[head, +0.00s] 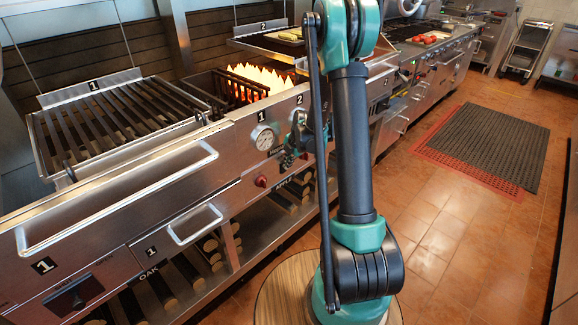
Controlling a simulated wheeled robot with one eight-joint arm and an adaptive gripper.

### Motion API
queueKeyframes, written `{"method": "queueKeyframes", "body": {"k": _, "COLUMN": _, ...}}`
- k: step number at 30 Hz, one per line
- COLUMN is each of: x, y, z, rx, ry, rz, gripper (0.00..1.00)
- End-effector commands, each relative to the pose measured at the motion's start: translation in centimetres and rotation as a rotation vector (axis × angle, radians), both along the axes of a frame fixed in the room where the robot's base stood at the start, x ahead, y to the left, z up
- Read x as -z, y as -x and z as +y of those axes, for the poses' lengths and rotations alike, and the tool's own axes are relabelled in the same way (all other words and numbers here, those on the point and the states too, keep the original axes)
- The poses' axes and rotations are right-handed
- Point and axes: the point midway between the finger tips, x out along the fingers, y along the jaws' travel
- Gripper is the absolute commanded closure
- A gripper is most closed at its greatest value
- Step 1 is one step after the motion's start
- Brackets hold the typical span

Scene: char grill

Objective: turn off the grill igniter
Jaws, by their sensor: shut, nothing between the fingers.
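The grill is a long steel unit with a front panel (230,160). Flames (262,78) burn in the open firebox behind the panel part marked 1 and 2. A round dial gauge (262,138) and a small red knob (261,181) sit on the panel under the 1. I cannot tell which control is the igniter. My gripper (287,160) is small and dark, close to the panel right of the gauge, and it looks shut and empty. My own arm hides part of the panel there. I cannot tell whether the fingers touch a control.
A slatted grate (115,118) marked 1 lies at left, with a long handle bar (120,200) sticking out in front. Another raised grate (270,42) marked 2 stands behind. A dark floor mat (490,145) lies at right, with open tiled floor around it.

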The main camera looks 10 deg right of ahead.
Motion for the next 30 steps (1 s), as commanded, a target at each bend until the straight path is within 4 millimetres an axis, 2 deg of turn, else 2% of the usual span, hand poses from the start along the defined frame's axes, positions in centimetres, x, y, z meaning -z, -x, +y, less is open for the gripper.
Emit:
{"method": "queueKeyframes", "body": {"k": 10, "x": -0.2, "y": 0.0, "z": 0.0, "rx": 0.001, "ry": -0.001, "rz": -0.001, "gripper": 1.0}}
{"method": "queueKeyframes", "body": {"k": 21, "x": -1.6, "y": 0.1, "z": 0.0, "rx": 0.001, "ry": -0.001, "rz": -0.001, "gripper": 1.0}}
{"method": "queueKeyframes", "body": {"k": 30, "x": -1.6, "y": 0.0, "z": 0.0, "rx": 0.001, "ry": -0.001, "rz": -0.001, "gripper": 1.0}}
